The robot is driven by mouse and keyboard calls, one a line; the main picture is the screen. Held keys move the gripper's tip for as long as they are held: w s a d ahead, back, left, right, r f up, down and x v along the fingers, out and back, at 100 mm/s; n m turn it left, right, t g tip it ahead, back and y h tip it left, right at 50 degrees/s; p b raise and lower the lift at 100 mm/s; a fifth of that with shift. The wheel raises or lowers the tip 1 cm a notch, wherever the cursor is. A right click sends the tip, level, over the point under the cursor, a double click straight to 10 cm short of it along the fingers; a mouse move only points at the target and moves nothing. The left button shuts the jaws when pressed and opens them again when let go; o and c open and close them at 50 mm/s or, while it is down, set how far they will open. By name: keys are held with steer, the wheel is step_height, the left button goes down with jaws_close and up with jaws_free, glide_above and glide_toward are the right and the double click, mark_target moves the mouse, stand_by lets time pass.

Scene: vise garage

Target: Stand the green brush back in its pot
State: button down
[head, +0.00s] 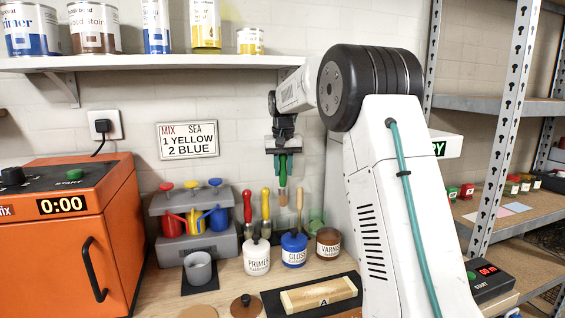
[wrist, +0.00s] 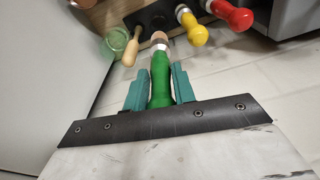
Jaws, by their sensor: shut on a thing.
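My gripper (head: 283,158) is shut on the green brush (head: 283,172) by its handle. It holds the brush upright in the air, metal end down, behind the row of pots. In the wrist view the green handle (wrist: 160,82) sits between the teal fingers, with its copper-coloured end pointing away from my gripper.
Red (head: 247,206), yellow (head: 265,202) and wooden-handled (head: 299,200) brushes stand close below. Primer (head: 257,260), gloss (head: 294,253) and varnish (head: 328,245) pots stand in front. A shelf (head: 160,62) with cans is above.

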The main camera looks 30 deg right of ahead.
mark_target(283, 187)
steer(key=shift+f, duration=4.3)
steer(key=c, duration=1.1)
jaws_free()
steer(key=r, duration=0.5)
steer(key=s+r, duration=0.1)
steer(key=r, duration=0.1)
steer(key=shift+a+r, duration=0.3)
steer(key=shift+r, duration=0.05)
